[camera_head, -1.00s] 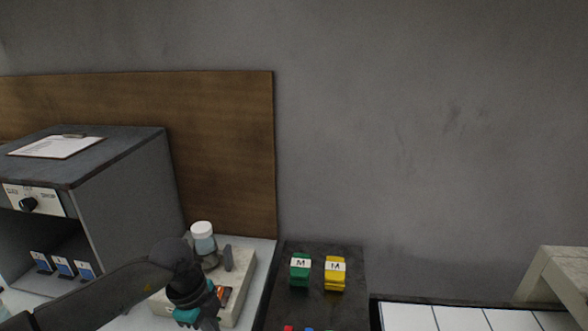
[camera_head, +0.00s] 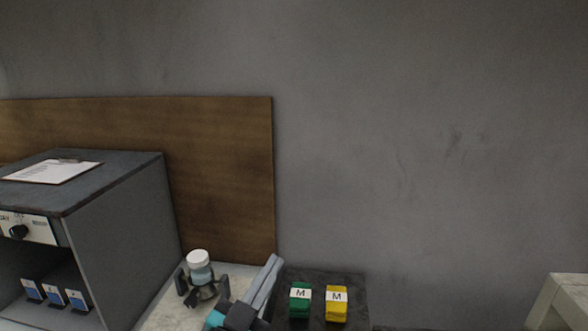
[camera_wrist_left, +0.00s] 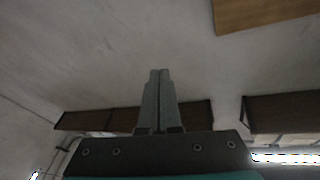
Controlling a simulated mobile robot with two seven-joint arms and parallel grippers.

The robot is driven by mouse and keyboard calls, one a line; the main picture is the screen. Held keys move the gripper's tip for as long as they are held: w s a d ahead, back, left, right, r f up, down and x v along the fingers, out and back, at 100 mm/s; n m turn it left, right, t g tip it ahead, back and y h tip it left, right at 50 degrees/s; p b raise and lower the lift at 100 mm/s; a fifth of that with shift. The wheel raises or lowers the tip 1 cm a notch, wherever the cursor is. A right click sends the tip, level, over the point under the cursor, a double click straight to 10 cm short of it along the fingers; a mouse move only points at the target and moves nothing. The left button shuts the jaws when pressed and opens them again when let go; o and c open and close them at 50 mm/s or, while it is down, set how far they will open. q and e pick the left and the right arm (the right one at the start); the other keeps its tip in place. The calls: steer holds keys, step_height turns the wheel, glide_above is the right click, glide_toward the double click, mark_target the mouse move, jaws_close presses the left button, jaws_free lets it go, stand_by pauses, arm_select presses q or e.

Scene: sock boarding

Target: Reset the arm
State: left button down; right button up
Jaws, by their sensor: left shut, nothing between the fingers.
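My left gripper (camera_head: 264,280) shows at the bottom of the head view, its two grey fingers lying together and pointing up and to the right. It is shut and empty. In the left wrist view its fingers (camera_wrist_left: 159,75) also meet, with only wall and dark beams beyond them. The gripper is just right of a white-capped jar (camera_head: 199,266) in a dark holder and left of the green block marked M (camera_head: 300,301). My right gripper is in neither view.
A grey cabinet (camera_head: 115,239) with a clipboard (camera_head: 50,171) on top stands at the left. A yellow block marked M (camera_head: 336,303) sits beside the green one on a dark surface. A brown panel (camera_head: 222,180) stands behind. A pale frame (camera_head: 560,303) is at the lower right.

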arm_select(q)
steer(key=s+a+f+n+g+y, duration=0.5)
steer(key=a+f+n+y, duration=0.2)
steer(key=a+f+y, duration=0.35)
steer(key=s+a+f+g+h, duration=0.1)
steer(key=s+f+g, duration=0.45)
steer(key=s, duration=0.45)
steer(key=s+a+f+g+h, duration=0.1)
steer(key=s+f+g, duration=0.5)
steer(key=s, duration=0.4)
step_height(320, 180, down, 28)
steer(key=s+b, duration=0.2)
steer(key=b, duration=0.4)
steer(key=s+a+f+b, duration=0.1)
steer(key=s+f+b, duration=0.1)
steer(key=s+f, duration=0.5)
steer(key=s+a+f+m+g+b, duration=0.1)
steer(key=s+f+b, duration=0.1)
steer(key=s+f, duration=0.6)
step_height(320, 180, down, 4)
steer(key=shift+a+r, duration=0.15)
steer(key=shift+a, duration=0.1)
steer(key=shift+s, duration=0.1)
